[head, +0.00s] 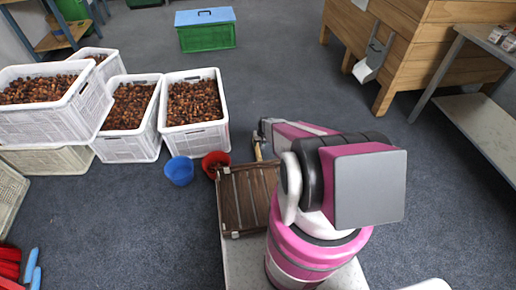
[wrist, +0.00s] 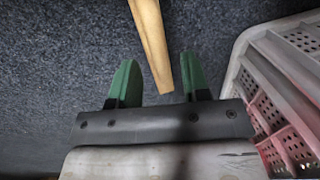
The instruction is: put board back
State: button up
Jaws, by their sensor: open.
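A narrow light-wood piece (wrist: 152,40), which may be the board seen edge-on, runs from the top of the wrist view down between my fingers. Its near end lies between the two green fingertips, with a visible gap on each side. My gripper (wrist: 158,68) is open around it and not closed on it. In the head view a small part of the light wood (head: 258,152) shows just below my gripper (head: 259,137). My arm hides much of that area, so I cannot tell what the wood rests on.
A brown slatted wooden rack (head: 245,200) is beside my arm. Red (head: 215,160) and blue (head: 179,171) buckets stand near white crates of chestnuts (head: 195,139). A white crate wall (wrist: 250,60) is close right of my gripper. A green box (head: 207,37) stands behind; floor between is clear.

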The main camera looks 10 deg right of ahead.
jog(key=s+r, duration=0.7)
jog(key=r, duration=0.7)
jog(key=s+r+h, duration=0.1)
jog(key=s+r, duration=0.6)
jog(key=r, duration=0.8)
jog(key=s+r+h, duration=0.1)
jog(key=s+r, duration=0.6)
jog(key=r, duration=0.8)
jog(key=shift+s+a+r, duration=0.15)
jog(key=shift+s+a, duration=0.05)
jog(key=shift+a, duration=0.15)
